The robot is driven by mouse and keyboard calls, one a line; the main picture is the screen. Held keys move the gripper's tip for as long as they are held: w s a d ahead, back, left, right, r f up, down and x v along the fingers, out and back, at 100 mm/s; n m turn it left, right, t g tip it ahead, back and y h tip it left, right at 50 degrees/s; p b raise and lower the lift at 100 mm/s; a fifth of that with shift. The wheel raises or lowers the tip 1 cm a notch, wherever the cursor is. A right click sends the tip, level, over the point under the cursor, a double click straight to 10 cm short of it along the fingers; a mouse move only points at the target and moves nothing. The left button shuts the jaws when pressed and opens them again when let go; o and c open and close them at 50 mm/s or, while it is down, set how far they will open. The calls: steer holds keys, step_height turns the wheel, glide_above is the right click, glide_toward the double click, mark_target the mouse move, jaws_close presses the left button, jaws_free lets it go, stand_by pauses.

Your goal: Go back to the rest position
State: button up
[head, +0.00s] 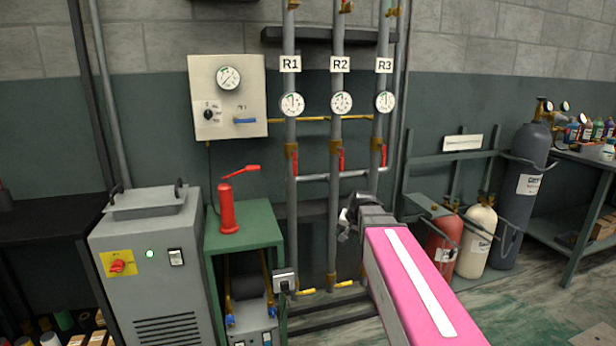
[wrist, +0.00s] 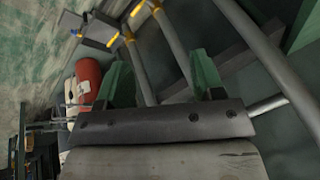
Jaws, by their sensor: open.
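My gripper (head: 349,219) is at the end of my pink arm in the head view, in front of the lower part of the R2 and R3 pipes. In the wrist view its two green fingers (wrist: 160,80) stand wide apart with nothing between them. The pipes marked R1 (head: 291,190), R2 (head: 335,235) and R3 (head: 379,140) run down the wall, each with a round gauge and a red-handled valve. I cannot tell from these views whether my gripper touches a pipe.
A grey cabinet (head: 150,240) with a green light and a green stand (head: 246,232) bearing a red hand pump (head: 229,210) are at left. Red (head: 444,242), cream (head: 477,238) and dark grey (head: 523,200) cylinders stand at right. A workbench (head: 580,158) with bottles is at far right. Floor shows at lower right.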

steer(key=s+d+f+n+g+h, duration=0.1)
steer(key=s+d+f+g, duration=0.1)
steer(key=s+f, duration=0.6)
steer(key=s+d+f+n+g+h, duration=0.1)
steer(key=s+d+f+n+g, duration=0.1)
steer(key=s+f, duration=0.6)
steer(key=shift+s+d, duration=0.4)
steer(key=shift+s, duration=0.2)
steer(key=shift+f, duration=0.1)
